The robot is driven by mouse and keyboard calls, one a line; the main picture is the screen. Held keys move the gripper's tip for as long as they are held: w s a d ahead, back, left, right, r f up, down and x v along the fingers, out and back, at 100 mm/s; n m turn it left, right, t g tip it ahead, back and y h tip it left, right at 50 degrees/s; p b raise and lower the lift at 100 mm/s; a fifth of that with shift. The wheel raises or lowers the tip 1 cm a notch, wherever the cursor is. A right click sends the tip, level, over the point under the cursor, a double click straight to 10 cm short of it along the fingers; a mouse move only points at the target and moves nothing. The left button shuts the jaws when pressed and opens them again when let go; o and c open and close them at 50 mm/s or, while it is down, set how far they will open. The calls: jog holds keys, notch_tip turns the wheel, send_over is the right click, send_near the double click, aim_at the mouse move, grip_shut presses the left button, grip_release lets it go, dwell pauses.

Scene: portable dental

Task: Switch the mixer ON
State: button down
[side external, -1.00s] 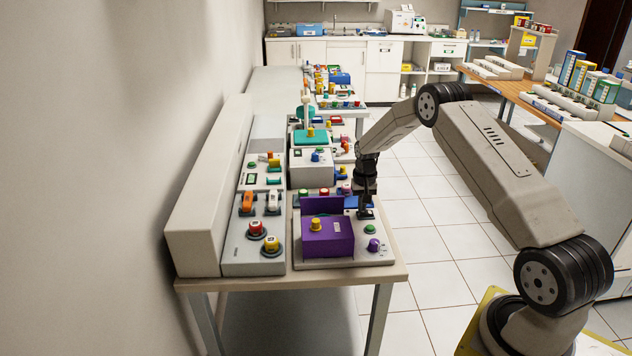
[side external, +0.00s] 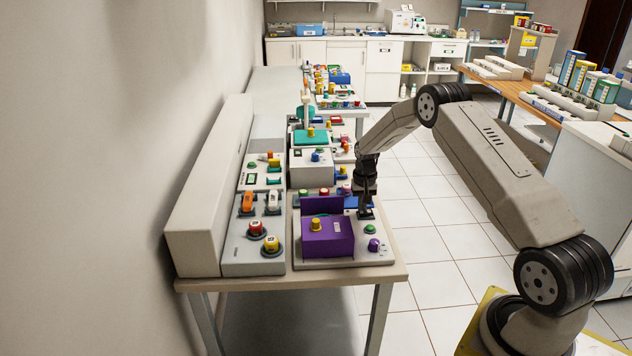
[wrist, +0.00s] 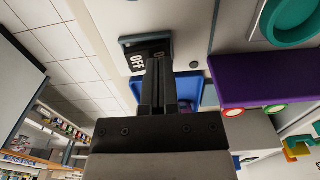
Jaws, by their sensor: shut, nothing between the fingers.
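The mixer is probably the unit with the purple box (side external: 328,242) on a pale base at the near end of the bench. Its purple part also shows at the right of the wrist view (wrist: 262,86). A dark rocker switch (wrist: 136,62) in a dark frame sits on the pale base, and the word OFF is readable on it. My gripper (side external: 366,214) points down at the base, behind the green button. In the wrist view its closed fingertips (wrist: 158,62) overlap the switch's edge. I cannot tell whether they touch it. The fingers hide part of the switch.
A yellow knob (side external: 317,224) stands on the purple box. A green button (side external: 370,230) and a purple knob (side external: 373,245) are on the base at right. A panel with red and yellow buttons (side external: 271,244) is at left. Other devices crowd the bench behind. The aisle is clear.

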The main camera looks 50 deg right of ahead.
aim_at(360, 213)
jog(key=shift+r, duration=3.25)
jog(key=shift+a, duration=0.1)
jog(key=shift+a+r, duration=0.1)
jog(key=shift+a, duration=0.1)
jog(key=s+a+r+n+t, duration=0.1)
jog(key=s+a+r+n, duration=0.15)
jog(key=a, duration=0.55)
jog(key=s+a+r+n, duration=0.2)
jog(key=s+a+r, duration=0.15)
jog(key=a, duration=0.55)
jog(key=s+a+r+n+t, duration=0.1)
jog(key=s+a+n, duration=0.3)
jog(key=s+a, duration=0.7)
jog(key=s+r, duration=0.1)
jog(key=s, duration=0.2)
jog(key=shift+s+t, duration=0.15)
jog(key=shift+t, duration=0.15)
